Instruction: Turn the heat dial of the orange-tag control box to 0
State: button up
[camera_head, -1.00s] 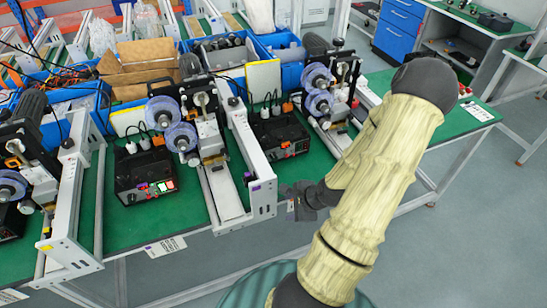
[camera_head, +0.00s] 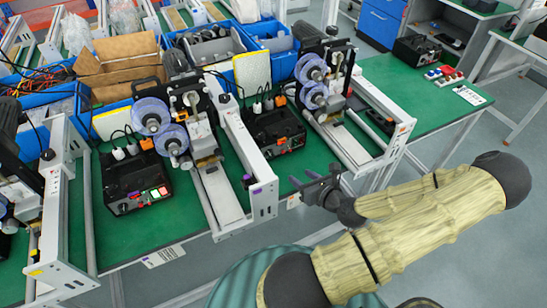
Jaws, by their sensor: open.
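A black control box (camera_head: 278,131) with a small orange patch on its front stands on the green bench, between two roller machines. I take it for the orange-tag box, but no tag can be read. Its heat dial is too small to make out, and its setting cannot be told. A second black box (camera_head: 138,182), with red, white and green switches, stands further left. My gripper (camera_head: 304,190) is open and empty at the bench's front edge, in front and to the right of the orange-patch box, touching nothing that I can see.
A white-framed roller machine (camera_head: 218,185) stands left of the orange-patch box, and another (camera_head: 345,125) stands right of it. Blue bins (camera_head: 215,45) line the back. The green bench top (camera_head: 420,95) is clear at right, near a red-button strip (camera_head: 443,75).

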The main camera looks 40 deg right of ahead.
aim_at(271, 156)
jog(key=shift+f, duration=0.1)
jog(key=b+x, duration=0.6)
jog(key=shift+s+a+f+b, duration=0.1)
jog(key=shift+b, duration=0.2)
jog(key=shift+r+x, duration=0.15)
jog(key=shift+x, duration=0.8)
jog(key=shift+r+x, duration=0.1)
jog(key=shift+x, duration=0.8)
jog(key=p+x, duration=0.1)
jog(key=x, duration=0.6)
jog(key=shift+f, duration=0.1)
jog(key=shift+w+f, duration=0.1)
jog(key=shift+w, duration=0.35)
jog(key=c, duration=1)
